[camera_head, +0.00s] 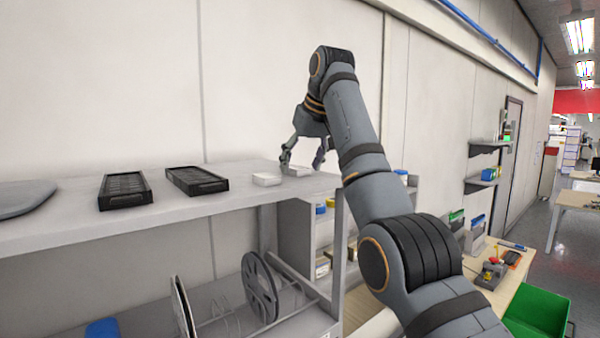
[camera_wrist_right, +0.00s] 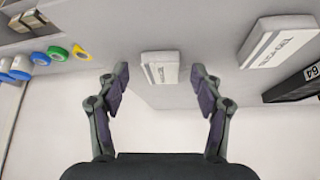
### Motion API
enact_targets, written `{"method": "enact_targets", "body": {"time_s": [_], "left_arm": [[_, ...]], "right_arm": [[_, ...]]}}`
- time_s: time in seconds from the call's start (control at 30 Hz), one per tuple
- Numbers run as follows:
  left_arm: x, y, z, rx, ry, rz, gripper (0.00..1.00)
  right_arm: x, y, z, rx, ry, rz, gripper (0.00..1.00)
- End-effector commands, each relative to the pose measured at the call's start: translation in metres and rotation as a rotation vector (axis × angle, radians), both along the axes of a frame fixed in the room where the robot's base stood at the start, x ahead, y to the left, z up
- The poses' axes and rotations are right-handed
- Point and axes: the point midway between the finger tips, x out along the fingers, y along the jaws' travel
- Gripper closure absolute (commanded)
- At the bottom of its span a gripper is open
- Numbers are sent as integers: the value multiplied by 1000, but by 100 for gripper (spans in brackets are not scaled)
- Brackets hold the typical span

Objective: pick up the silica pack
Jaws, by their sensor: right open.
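Two white silica packs lie on the grey top shelf (camera_head: 65,222). One pack (camera_head: 297,171) is under my right gripper (camera_head: 302,161) in the head view. In the right wrist view this pack (camera_wrist_right: 160,67) shows ahead between the fingertips of my open right gripper (camera_wrist_right: 160,76), with a gap on both sides. Nothing is held. The other pack (camera_head: 267,179) lies just left of it in the head view. In the right wrist view that other pack (camera_wrist_right: 279,43) is at the upper right, with printed lettering. My left gripper is not in view.
Two black trays (camera_head: 125,190) (camera_head: 196,180) stand left of the packs on the shelf. A wall (camera_head: 290,80) rises behind. A reel (camera_head: 260,288) sits on the lower level. A green bin (camera_head: 537,312) stands at lower right. Coloured rolls (camera_wrist_right: 57,53) show at the wrist view's left.

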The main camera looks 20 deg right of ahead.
Motion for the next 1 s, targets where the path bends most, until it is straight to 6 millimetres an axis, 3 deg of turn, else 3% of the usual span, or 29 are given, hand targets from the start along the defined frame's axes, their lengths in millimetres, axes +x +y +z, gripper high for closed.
{"method": "enact_targets", "body": {"time_s": [0.1,0.2,0.53,0.87,1.0], "left_arm": [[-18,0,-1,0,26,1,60],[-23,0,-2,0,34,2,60],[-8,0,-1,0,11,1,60],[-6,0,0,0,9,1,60],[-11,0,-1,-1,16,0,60]], "right_arm": [[1,0,0,0,-1,1,33],[0,0,0,0,-1,1,36],[0,0,0,0,-1,0,81],[0,0,1,0,-1,0,82],[-7,-1,11,-1,-4,-2,82]]}}
